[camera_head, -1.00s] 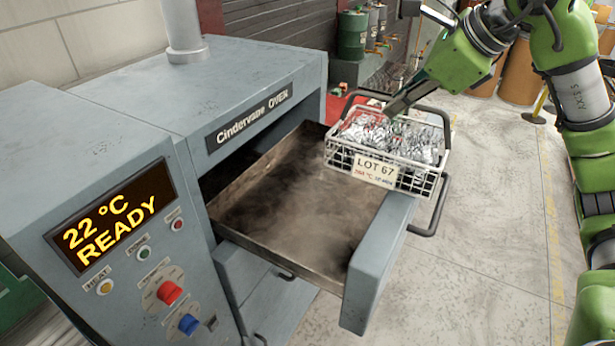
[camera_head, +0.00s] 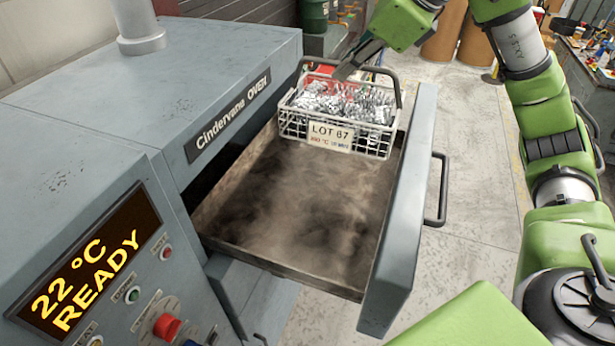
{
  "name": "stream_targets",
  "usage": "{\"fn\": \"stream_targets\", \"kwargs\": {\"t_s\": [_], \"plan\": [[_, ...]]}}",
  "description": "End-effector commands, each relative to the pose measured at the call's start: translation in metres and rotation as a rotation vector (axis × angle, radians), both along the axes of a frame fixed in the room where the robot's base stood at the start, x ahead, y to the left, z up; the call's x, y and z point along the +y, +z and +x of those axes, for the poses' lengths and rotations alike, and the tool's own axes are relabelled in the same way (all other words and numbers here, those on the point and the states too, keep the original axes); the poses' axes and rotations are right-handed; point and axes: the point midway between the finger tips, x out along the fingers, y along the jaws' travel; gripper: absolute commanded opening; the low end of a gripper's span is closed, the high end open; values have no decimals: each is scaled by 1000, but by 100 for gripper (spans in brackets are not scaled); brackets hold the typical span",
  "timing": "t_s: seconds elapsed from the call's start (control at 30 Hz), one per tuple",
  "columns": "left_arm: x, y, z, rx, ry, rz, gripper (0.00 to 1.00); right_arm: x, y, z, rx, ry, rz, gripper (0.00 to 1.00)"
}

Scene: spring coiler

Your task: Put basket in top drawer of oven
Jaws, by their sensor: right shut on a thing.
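The wire basket (camera_head: 336,141), labelled LOT 67 and filled with shiny metal springs, hangs over the far end of the open top drawer (camera_head: 290,208). My right gripper (camera_head: 345,72) is shut on the basket at its far handle, and its fingertips are partly hidden there. The basket looks roughly level; I cannot tell whether it touches the drawer. The drawer is pulled out of the grey oven (camera_head: 240,60), and its dark floor is otherwise bare. My left gripper is not in view.
The oven panel display (camera_head: 90,260) reads 22 °C READY. The drawer front (camera_head: 405,215) carries a dark handle (camera_head: 440,190). A green drum (camera_head: 313,12), brown barrels (camera_head: 460,35) and a cluttered bench (camera_head: 590,60) stand behind.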

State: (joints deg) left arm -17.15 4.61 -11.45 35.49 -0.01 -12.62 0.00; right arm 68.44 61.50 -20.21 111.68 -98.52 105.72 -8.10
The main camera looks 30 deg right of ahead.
Motion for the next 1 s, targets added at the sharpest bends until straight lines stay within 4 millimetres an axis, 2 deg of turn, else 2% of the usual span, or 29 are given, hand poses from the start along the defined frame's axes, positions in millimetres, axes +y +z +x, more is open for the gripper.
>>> {"fn": "stream_targets", "kwargs": {"t_s": [0.03, 0.37, 0.7, 1.0], "plan": [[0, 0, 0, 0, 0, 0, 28, 0, 2, 0, -6, 0, 2, 0], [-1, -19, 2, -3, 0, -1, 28, 0, -23, 0, -5, 0, 1, 0], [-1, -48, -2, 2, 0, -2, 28, 0, -62, 0, -4, 0, 1, 0], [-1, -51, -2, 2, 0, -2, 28, 0, -83, 0, -2, -2, 0, 0]]}}
